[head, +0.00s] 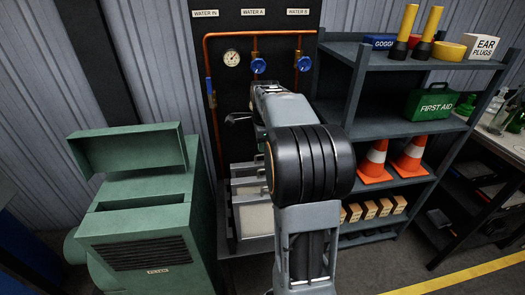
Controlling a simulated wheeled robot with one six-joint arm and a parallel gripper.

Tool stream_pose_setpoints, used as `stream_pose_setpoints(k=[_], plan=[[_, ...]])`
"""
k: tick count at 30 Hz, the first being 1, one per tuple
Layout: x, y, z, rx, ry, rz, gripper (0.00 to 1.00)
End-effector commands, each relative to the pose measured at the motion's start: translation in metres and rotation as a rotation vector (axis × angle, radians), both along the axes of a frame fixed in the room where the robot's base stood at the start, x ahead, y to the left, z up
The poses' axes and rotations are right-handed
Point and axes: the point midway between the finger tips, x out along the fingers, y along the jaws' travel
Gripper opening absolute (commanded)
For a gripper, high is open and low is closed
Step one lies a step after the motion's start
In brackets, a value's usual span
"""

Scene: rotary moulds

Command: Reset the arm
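My arm rises from the bottom of the head view, past a large black joint, and reaches toward the dark pipe panel (228,25). My gripper (239,118) seems to be the small dark part at the left of the arm's far end. It is mostly hidden by my own arm links, and I cannot see its fingers clearly. I see nothing held in it. It appears in front of the panel, below the gauge (231,58) and the left blue valve (258,66); the distance to the panel is unclear.
A green filter machine (150,225) with a raised lid stands at left. Grey moulds (252,215) sit behind my arm. A shelf (410,128) at right holds traffic cones (373,160), a first aid box (432,103) and wooden blocks (370,209). Floor is clear at lower right.

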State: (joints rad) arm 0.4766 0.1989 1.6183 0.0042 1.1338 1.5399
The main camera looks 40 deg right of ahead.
Motion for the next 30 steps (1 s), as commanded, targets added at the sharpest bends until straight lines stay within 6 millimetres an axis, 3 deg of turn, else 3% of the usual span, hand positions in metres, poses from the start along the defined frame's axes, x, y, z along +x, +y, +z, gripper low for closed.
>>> stream_pose_setpoints(k=[6, 15, 23, 26, 30], plan=[[-0.007, 0.003, 0.041, -0.001, -0.003, 0.0, 0.4], [-0.012, 0.006, 0.067, 0.0, 0.0, 0.0, 0.4], [-0.012, 0.006, 0.07, -0.011, 0.002, 0.054, 0.4], [-0.009, 0.004, 0.067, -0.047, -0.002, 0.2, 0.4], [-0.021, 0.014, 0.032, -0.095, 0.05, 0.564, 0.4]])
